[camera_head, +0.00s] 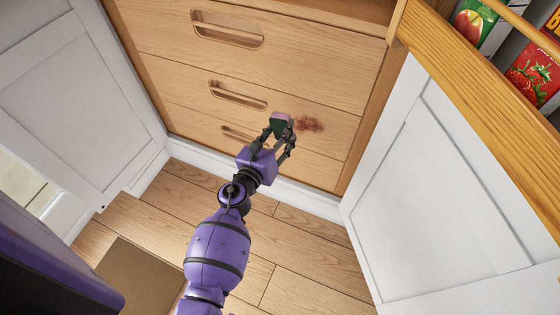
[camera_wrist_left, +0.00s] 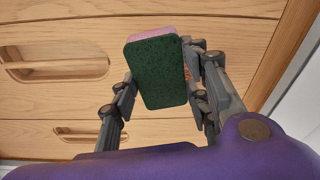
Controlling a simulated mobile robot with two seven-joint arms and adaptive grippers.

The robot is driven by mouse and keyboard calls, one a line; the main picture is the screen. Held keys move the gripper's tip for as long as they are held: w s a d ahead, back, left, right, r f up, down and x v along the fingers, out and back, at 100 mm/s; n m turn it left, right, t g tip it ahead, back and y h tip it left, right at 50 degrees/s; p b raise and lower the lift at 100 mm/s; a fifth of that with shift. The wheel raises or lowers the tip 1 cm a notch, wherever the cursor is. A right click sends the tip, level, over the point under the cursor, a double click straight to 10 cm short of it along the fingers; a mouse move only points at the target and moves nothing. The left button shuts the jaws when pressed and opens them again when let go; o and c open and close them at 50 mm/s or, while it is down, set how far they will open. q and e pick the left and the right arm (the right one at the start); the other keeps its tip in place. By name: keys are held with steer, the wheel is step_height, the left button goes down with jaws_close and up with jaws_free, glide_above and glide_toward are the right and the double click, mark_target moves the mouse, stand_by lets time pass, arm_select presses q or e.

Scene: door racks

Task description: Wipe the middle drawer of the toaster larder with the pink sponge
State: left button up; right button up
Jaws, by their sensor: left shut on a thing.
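My left gripper (camera_head: 275,137) is shut on the pink sponge (camera_head: 281,118), in front of the wooden drawers. In the left wrist view the sponge (camera_wrist_left: 156,72) shows a dark green face towards me and a pink edge on top, between the two fingers. The middle drawer (camera_head: 222,90) is closed and has a cut-out handle slot. A reddish-brown stain (camera_head: 309,124) is on its front, just right of the sponge. I cannot tell whether the sponge touches the drawer. In the left wrist view the stain is mostly hidden behind the sponge and fingers. My right gripper is not in view.
A top drawer (camera_head: 300,50) and a bottom drawer (camera_head: 200,122) are closed. White panelled doors stand open at left (camera_head: 75,85) and right (camera_head: 440,190). A wooden door rack (camera_head: 480,110) holds cartons at upper right. Wood floor (camera_head: 310,255) lies below.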

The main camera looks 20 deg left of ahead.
arm_select(q)
step_height(320, 180, down, 8)
steer(key=s+b, duration=0.1)
steer(key=b, duration=0.3)
steer(key=w, duration=0.6)
steer(key=shift+f+g, duration=0.2)
steer(key=shift+g, duration=0.1)
steer(key=shift+w+d, duration=0.1)
steer(key=shift+w, duration=0.05)
steer(key=shift+w, duration=0.35)
steer(key=shift+w, duration=0.35)
